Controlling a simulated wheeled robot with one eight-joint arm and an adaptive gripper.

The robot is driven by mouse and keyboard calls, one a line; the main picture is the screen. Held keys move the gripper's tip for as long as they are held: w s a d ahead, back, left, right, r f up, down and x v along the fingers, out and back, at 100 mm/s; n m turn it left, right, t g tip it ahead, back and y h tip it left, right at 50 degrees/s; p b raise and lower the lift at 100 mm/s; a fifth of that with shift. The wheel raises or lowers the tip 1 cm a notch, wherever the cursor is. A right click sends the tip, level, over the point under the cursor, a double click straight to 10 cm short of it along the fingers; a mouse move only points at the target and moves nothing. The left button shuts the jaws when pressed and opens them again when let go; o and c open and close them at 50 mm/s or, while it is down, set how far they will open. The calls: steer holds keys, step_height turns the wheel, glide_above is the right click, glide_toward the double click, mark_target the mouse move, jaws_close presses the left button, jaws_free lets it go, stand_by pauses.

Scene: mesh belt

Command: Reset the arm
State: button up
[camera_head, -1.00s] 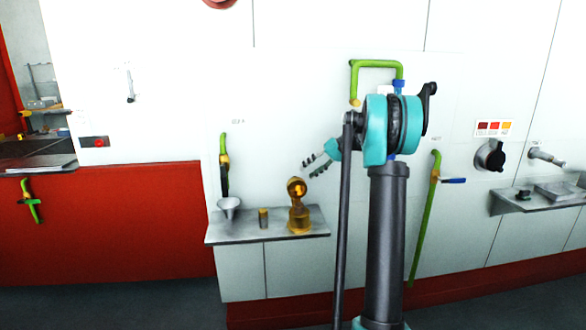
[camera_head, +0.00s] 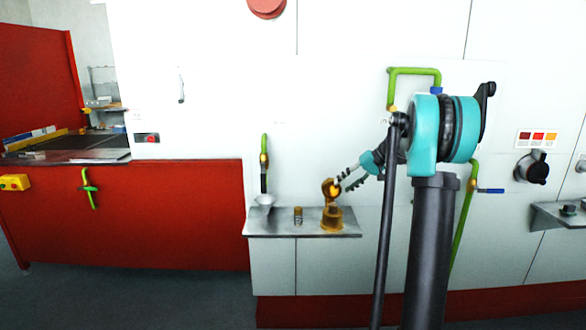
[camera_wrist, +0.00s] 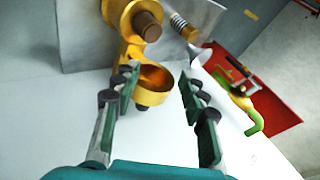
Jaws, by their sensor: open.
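My gripper (camera_head: 348,181) is open, its fingers pointing down and left beside the brass fixture (camera_head: 331,214) on the small metal shelf in the head view. In the wrist view my gripper (camera_wrist: 158,95) shows two green fingers spread apart with nothing clasped between them. The brass fixture's round cup (camera_wrist: 152,92) appears between and beyond the fingers. I cannot tell whether a finger touches it. My arm stands upright and bent at the right in the head view.
The metal shelf (camera_head: 262,228) also carries a small brass-topped cylinder (camera_head: 298,216) and a grey funnel (camera_head: 265,202). Another shelf (camera_head: 558,217) and a black knob (camera_head: 531,167) are at right. Floor shows at lower left.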

steer(key=s+f+h, duration=0.2)
steer(key=s+f, duration=0.4)
steer(key=s, duration=0.7)
steer(key=s+f+t+h, duration=0.1)
steer(key=s+f+h, duration=0.2)
steer(key=s, duration=1.1)
steer(key=s+a+f+m+h, duration=0.1)
steer(key=s+f+h, duration=0.2)
steer(key=s+f, duration=0.7)
steer(key=s, duration=0.4)
